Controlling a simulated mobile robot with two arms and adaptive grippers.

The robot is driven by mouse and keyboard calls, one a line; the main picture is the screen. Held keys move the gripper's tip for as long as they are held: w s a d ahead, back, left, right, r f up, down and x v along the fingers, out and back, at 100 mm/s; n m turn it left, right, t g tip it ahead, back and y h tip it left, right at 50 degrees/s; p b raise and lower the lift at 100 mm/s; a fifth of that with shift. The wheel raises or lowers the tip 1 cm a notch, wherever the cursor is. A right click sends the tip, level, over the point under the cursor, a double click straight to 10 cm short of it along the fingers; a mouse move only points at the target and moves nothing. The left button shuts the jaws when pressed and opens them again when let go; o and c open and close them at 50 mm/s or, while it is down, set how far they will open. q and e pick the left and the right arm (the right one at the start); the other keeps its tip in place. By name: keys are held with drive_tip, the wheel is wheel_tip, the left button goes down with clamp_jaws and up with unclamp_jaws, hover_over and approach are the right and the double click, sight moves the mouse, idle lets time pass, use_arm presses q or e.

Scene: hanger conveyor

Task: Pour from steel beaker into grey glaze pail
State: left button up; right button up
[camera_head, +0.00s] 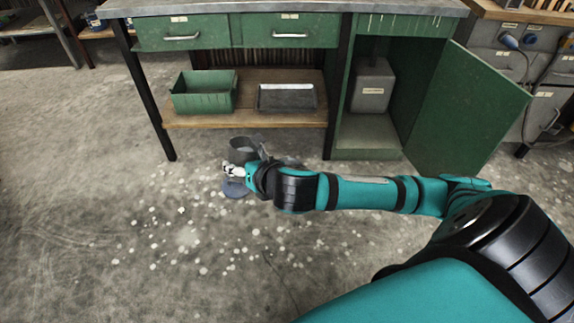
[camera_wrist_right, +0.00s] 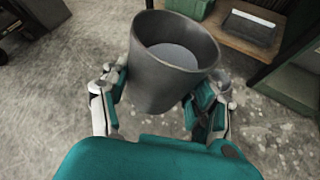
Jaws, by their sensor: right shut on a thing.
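A dark grey, round, open-topped vessel, which I take for the steel beaker (camera_wrist_right: 165,82), is between the fingers of my right gripper (camera_wrist_right: 160,103) in the wrist view. It stands nearly upright, and a grey surface shows inside it. In the head view the beaker (camera_head: 242,149) shows just beyond my right gripper (camera_head: 233,171), which is shut on it. A small blue-grey round patch (camera_head: 235,188) lies below the gripper; I cannot tell what it is. I cannot make out the grey glaze pail for certain. My left gripper is not in view.
A green workbench (camera_head: 235,8) stands ahead, its lower shelf (camera_head: 245,118) holding a green bin (camera_head: 203,92) and a dark tray (camera_head: 286,97). A cabinet door (camera_head: 470,105) hangs open at right; a grey canister (camera_head: 371,85) is inside. The speckled floor is clear at left.

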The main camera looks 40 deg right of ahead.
drive_tip(key=shift+w+d+f, duration=0.2)
drive_tip(key=shift+w+f, duration=0.05)
drive_tip(key=shift+f, duration=0.1)
drive_tip(key=shift+w+d+f+b, duration=0.25)
drive_tip(key=shift+w+f+b, duration=0.05)
drive_tip(key=shift+f, duration=0.2)
drive_tip(key=shift+w+d+f+b, duration=0.2)
drive_tip(key=shift+w+d+f, duration=0.1)
drive_tip(key=shift+f, duration=0.2)
drive_tip(key=shift+w+d+f+b, duration=0.2)
drive_tip(key=shift+w+d+f, duration=0.05)
drive_tip(key=shift+f, duration=0.2)
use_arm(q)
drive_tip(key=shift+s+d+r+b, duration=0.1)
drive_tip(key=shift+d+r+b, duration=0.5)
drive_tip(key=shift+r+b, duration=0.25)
use_arm(e)
drive_tip(key=shift+w+d+f, duration=0.4)
drive_tip(key=shift+f, duration=0.3)
drive_tip(key=shift+w+d+f, duration=0.4)
drive_tip(key=shift+w+f, duration=0.05)
drive_tip(key=shift+f, duration=0.3)
drive_tip(key=shift+w+d+f, duration=0.4)
drive_tip(key=shift+f, duration=0.3)
drive_tip(key=shift+w+d+f, duration=0.1)
